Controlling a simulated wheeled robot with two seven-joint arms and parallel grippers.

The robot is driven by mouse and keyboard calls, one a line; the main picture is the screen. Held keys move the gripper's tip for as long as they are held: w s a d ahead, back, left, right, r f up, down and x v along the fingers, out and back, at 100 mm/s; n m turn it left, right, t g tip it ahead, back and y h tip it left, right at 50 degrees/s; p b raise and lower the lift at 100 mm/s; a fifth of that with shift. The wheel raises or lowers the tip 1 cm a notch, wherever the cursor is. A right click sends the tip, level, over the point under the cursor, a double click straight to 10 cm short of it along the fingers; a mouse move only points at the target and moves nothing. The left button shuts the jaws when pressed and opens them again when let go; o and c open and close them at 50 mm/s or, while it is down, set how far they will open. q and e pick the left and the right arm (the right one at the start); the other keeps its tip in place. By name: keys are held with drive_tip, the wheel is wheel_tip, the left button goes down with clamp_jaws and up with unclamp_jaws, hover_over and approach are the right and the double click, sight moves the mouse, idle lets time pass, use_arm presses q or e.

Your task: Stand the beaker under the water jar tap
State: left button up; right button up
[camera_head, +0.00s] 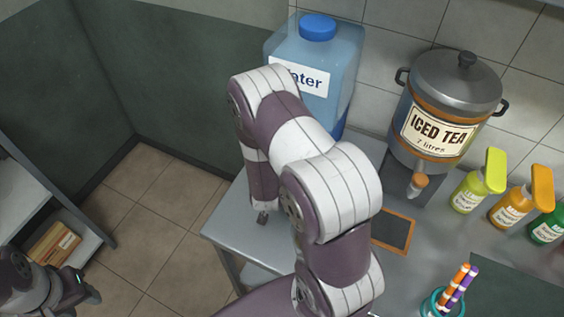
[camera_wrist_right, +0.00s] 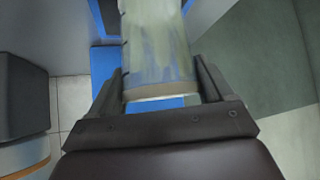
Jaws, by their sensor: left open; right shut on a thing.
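The water jar (camera_head: 345,60), pale blue with a blue cap and a "Water" label, stands at the back of the counter on a blue base. My right arm covers much of its front, and its tap does not show. In the right wrist view my right gripper (camera_wrist_right: 160,78) is shut on the clear beaker (camera_wrist_right: 155,50), with a finger on each side. A blue surface (camera_wrist_right: 105,70) shows behind it. The beaker and right fingertips are hidden in the head view. My left gripper (camera_head: 88,292) is open and empty at the lower left, away from the counter.
An iced tea urn (camera_head: 445,95) with a front tap stands right of the jar. A dark orange-framed mat (camera_head: 393,231), several coloured bottles (camera_head: 478,183) and a teal pen cup (camera_head: 438,305) share the counter. A low shelf (camera_head: 25,205) stands left; floor between is clear.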

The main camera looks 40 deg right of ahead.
drive_tip(key=shift+w+d, duration=0.1)
drive_tip(key=shift+d, duration=0.15)
drive_tip(key=shift+w+d+f+p, duration=0.1)
drive_tip(key=shift+w+d+p, duration=0.2)
drive_tip(key=shift+d, duration=0.35)
drive_tip(key=shift+w+d+f+p, duration=0.1)
drive_tip(key=shift+w+d+p, duration=0.2)
drive_tip(key=shift+d, duration=0.35)
drive_tip(key=shift+w+d+f+p, duration=0.1)
drive_tip(key=shift+w+d+p, duration=0.1)
drive_tip(key=shift+w+d, duration=0.35)
